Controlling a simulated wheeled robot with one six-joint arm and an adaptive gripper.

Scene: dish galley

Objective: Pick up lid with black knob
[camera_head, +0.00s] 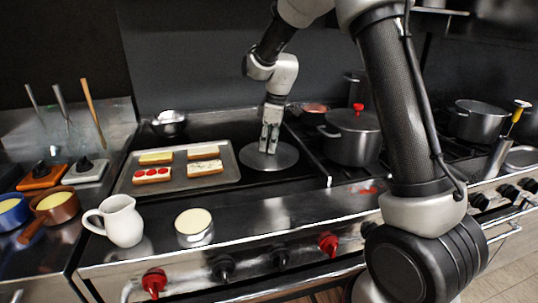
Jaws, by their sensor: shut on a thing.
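The lid with black knob (286,161) is a flat, round grey disc over the dark cooktop, right of the baking tray. My gripper (268,150) points straight down at its centre, with its fingers shut on the lid's knob. The knob is hidden between the fingers. The lid looks level. I cannot tell whether it rests on the cooktop or hangs just above it.
A tray (228,166) with several topped bread slices lies left of the lid. A pot with a red-knobbed lid (352,137) stands close on the right. A white jug (122,222) and a cream-topped container (194,228) stand in front.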

